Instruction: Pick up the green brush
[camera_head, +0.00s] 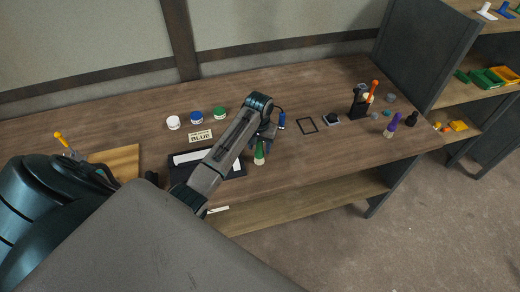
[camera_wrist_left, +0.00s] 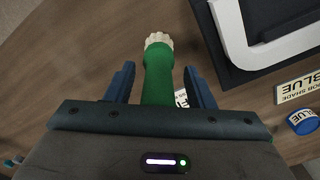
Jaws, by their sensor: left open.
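The green brush (camera_head: 259,156) stands near the front edge of the wooden workbench, to the right of a black tray. In the left wrist view, its green handle (camera_wrist_left: 158,78) lies between the two blue fingers of my left gripper (camera_wrist_left: 160,84), with pale bristles at the far end. The fingers are open, with a gap visible on each side of the handle. In the head view my left gripper (camera_head: 266,134) is at the brush, partly hidden by its own arm. My right gripper is not in view.
A black tray (camera_head: 235,168) and a sign reading BLUE (camera_head: 200,136) are left of the brush. White, blue and green jars (camera_head: 220,113) stand behind. A blue brush (camera_head: 282,121) is close by on the right. A purple brush (camera_head: 391,126) and a black holder (camera_head: 359,104) are farther right.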

